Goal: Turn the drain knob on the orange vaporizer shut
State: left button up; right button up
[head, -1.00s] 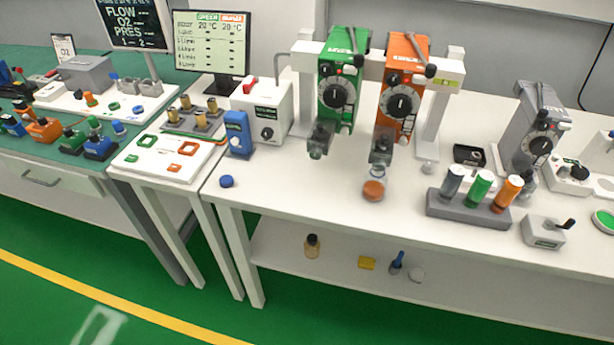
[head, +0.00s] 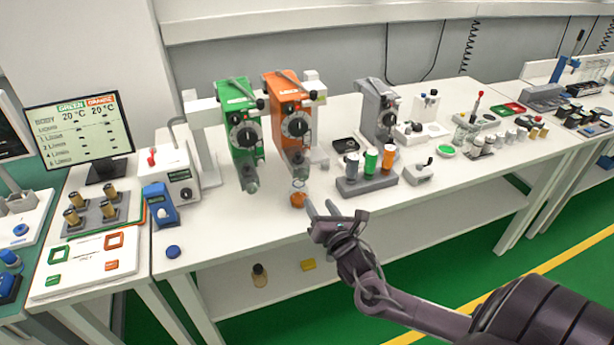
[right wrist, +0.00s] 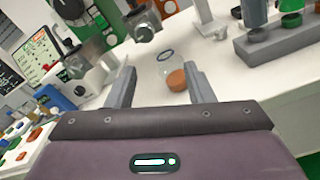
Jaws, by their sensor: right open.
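The orange vaporizer (head: 290,115) hangs on its mount beside the green vaporizer (head: 240,130), with a black dial on its front. Below it a small clear jar with orange contents (head: 298,199) stands on the white bench; it also shows in the right wrist view (right wrist: 176,78), beyond and between my fingers. The drain knob is too small to make out. My right gripper (head: 322,210) is open and empty in front of the jar, near the bench's front edge; its two fingers show apart in the right wrist view (right wrist: 158,85). My left gripper is not in view.
A grey rack (head: 367,184) with grey, green and orange bottles stands right of the jar. A grey vaporizer (head: 380,110) stands behind it. A blue cap (head: 173,252) lies at the front left. Bare bench lies left of the jar.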

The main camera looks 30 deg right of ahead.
aim_at(304, 179)
jog(key=shift+n+t, duration=0.3)
jog(key=shift+n, duration=0.3)
jog(key=w, duration=0.2)
jog(key=w+r+p, duration=0.1)
jog(key=w, duration=0.2)
jog(key=w+d+r, duration=0.1)
jog(key=w, duration=0.1)
jog(key=shift+w+r+p, duration=0.25)
jog(key=shift+w+p, duration=0.05)
jog(key=shift+w, duration=0.1)
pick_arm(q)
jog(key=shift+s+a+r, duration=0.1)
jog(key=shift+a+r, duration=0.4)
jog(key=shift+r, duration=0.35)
pick_arm(e)
jog(key=c, duration=1)
